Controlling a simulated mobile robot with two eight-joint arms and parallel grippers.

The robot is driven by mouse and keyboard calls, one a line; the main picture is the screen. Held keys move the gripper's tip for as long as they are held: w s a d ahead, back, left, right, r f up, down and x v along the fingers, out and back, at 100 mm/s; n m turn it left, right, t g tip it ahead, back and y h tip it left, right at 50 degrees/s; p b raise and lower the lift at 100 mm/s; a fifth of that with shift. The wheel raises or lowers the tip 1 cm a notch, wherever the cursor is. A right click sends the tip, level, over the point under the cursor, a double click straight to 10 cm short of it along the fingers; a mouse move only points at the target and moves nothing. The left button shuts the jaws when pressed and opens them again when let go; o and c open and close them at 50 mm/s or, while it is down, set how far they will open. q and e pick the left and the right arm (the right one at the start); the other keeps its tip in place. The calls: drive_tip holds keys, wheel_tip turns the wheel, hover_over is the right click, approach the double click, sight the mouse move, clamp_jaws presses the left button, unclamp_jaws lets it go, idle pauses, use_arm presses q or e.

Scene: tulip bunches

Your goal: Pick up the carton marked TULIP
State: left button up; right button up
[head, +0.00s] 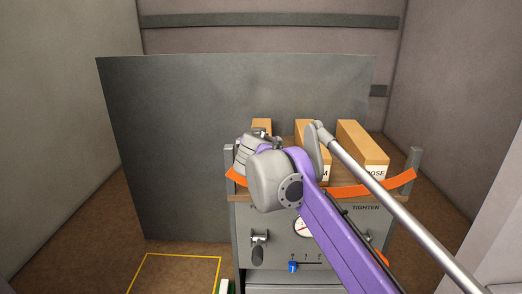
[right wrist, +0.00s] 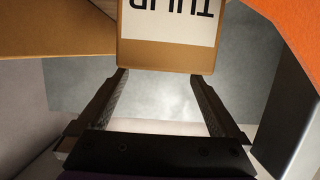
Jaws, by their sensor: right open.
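The carton marked TULIP (right wrist: 170,55) shows in the right wrist view with its white label upside down, at the top of the picture. In the head view the leftmost carton (head: 261,124) shows only its top; its front is hidden behind my right arm. My right gripper (right wrist: 160,76) is open, with its two fingers pointing toward the carton. The carton's near edge lies just beyond and between the fingertips, and nothing is held. In the head view the right gripper is hidden behind its own wrist. My left gripper is not in view.
A middle carton (head: 303,132) and a right carton (head: 362,148), its label ending in "OSE", stand on the same stand. An orange strap (head: 398,181) crosses its front between grey posts (head: 414,160). A dark panel (head: 170,150) stands behind. Yellow floor lines (head: 178,255) lie at lower left.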

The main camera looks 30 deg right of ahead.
drive_tip(key=x, duration=0.7)
drive_tip(key=shift+r, duration=0.1)
drive_tip(key=shift+c, duration=0.2)
clamp_jaws()
